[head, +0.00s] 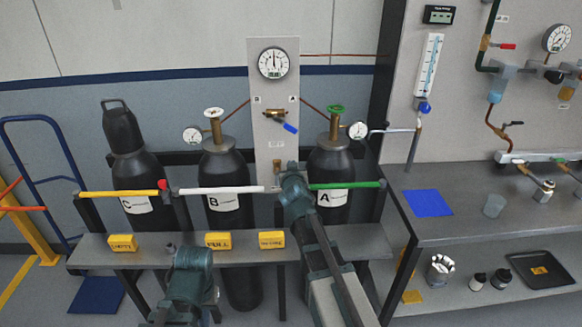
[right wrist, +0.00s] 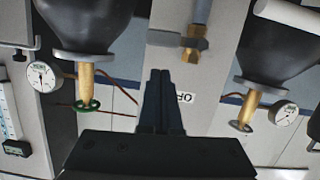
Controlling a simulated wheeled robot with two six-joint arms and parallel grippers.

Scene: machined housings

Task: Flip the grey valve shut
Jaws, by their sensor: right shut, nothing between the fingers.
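A brass valve body (head: 277,160) sits low on the light panel between cylinders A and B. My right arm partly hides it in the head view. In the right wrist view, which looks upside down, its brass part (right wrist: 195,50) shows with a grey lever (right wrist: 165,39) sticking out to the left; a grey bar also runs up from the brass. My right gripper (right wrist: 160,74) is shut and empty, its tips just below the lever in that picture. I cannot tell whether they touch. My left arm shows low in the head view, but its jaws do not.
A blue-handled valve (head: 289,127) is higher on the panel. Cylinder A (head: 324,165) with a green handwheel (head: 336,109) and cylinder B (head: 223,165) flank it. A white bar (head: 222,190) and a green bar (head: 345,185) cross in front. Yellow blocks (head: 271,240) stand on the bench.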

